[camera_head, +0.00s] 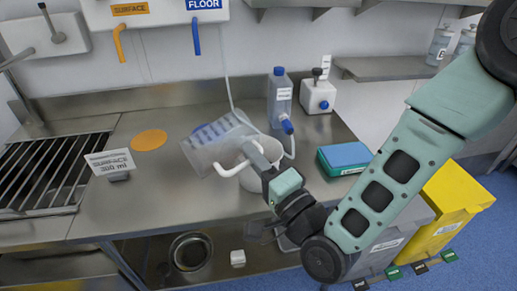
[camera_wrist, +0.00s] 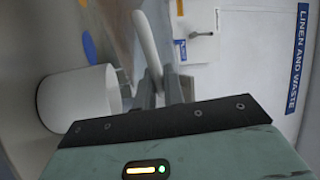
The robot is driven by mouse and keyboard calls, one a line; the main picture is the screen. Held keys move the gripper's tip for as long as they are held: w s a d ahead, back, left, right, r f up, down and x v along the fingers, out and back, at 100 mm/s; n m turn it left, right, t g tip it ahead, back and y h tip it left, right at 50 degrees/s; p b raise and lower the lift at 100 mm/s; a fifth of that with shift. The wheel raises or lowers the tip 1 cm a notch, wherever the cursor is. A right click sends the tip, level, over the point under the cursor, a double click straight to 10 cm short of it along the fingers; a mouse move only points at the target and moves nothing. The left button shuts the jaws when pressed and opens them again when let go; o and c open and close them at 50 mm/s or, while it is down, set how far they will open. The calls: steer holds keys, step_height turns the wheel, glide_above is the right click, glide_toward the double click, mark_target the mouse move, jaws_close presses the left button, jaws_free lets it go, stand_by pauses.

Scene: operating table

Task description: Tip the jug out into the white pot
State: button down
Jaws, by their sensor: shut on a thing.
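The clear grey jug (camera_head: 213,147) with blue marks is held in the air, strongly tilted, above the steel counter. My gripper (camera_head: 263,166) is shut on its white handle (camera_head: 228,172); the handle also shows between the fingers in the wrist view (camera_wrist: 149,45). The white pot (camera_head: 247,180) stands on the counter just below and behind my gripper, partly hidden by it and the jug. In the wrist view the pot (camera_wrist: 70,102) is left of the fingers. I cannot tell whether any liquid is in the jug or leaving it.
A blue-capped bottle (camera_head: 280,100), a white canister (camera_head: 317,96) and a green-and-blue box (camera_head: 345,158) stand right of the pot. A thin tube hangs behind the jug.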

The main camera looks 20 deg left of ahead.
steer(key=shift+w+d+r+m, duration=0.15)
steer(key=shift+w+d+m, duration=0.05)
steer(key=shift+w+m, duration=0.1)
stand_by(0.7)
